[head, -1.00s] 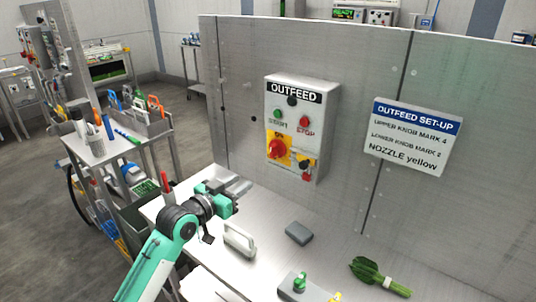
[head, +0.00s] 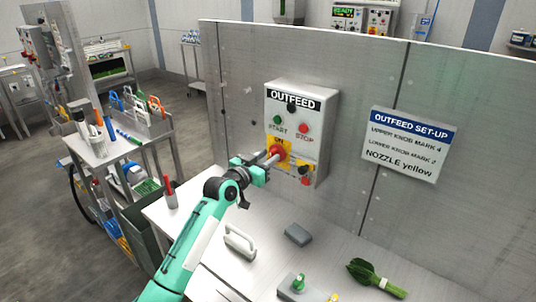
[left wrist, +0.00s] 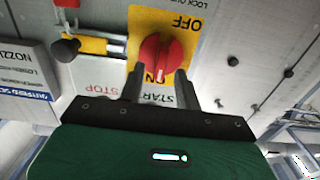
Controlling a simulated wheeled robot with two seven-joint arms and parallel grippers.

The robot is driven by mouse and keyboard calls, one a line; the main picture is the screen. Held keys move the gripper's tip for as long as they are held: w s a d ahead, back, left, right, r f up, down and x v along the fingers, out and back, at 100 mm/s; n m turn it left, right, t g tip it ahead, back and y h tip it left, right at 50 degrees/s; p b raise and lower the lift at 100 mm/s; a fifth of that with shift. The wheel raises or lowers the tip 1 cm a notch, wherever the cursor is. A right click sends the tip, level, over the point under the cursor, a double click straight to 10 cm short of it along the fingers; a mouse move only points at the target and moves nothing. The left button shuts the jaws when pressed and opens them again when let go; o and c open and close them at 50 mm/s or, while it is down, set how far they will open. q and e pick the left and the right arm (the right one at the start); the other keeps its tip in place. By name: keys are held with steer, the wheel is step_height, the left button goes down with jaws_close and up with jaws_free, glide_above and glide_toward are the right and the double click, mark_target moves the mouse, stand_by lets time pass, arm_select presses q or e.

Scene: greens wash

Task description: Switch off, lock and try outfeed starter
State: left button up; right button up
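The OUTFEED starter box (head: 317,105) is mounted on the grey metal panel. It has a green START button (head: 277,119), a red STOP button (head: 303,129) and a red rotary switch (head: 282,149) on a yellow plate. In the left wrist view the switch (left wrist: 161,54) stands between OFF and ON lettering, seen upside down. My left gripper (left wrist: 160,88) is open, its fingers spread at either side of the switch's near end; contact is not clear. A red padlock-like piece (head: 305,181) sits at the box's lower right, below a black knob (head: 304,168). My right gripper is out of view.
An OUTFEED SET-UP sign (head: 410,143) hangs right of the box. The bench below holds a grey block (head: 298,235), a white handled item (head: 240,243), a green-knobbed block (head: 298,287) and leafy greens (head: 371,275). A tool cart (head: 123,149) stands at left.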

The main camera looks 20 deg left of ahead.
arm_select(q)
steer(key=shift+w+d, duration=0.1)
steer(key=shift+w, duration=0.25)
steer(key=shift+c, duration=0.2)
jaws_close()
steer(key=shift+n, duration=0.3)
steer(key=shift+w+a+f+n+p, duration=0.15)
steer(key=shift+n+p, duration=0.9)
steer(key=shift+n, duration=1.8)
steer(key=shift+a+f+n+p, duration=0.2)
steer(key=shift+n+p, duration=0.8)
steer(key=shift+n, duration=1.9)
steer(key=shift+w+a+f+n+p, duration=0.15)
steer(key=shift+n+p, duration=0.9)
steer(key=shift+n, duration=1.8)
steer(key=shift+s, duration=0.1)
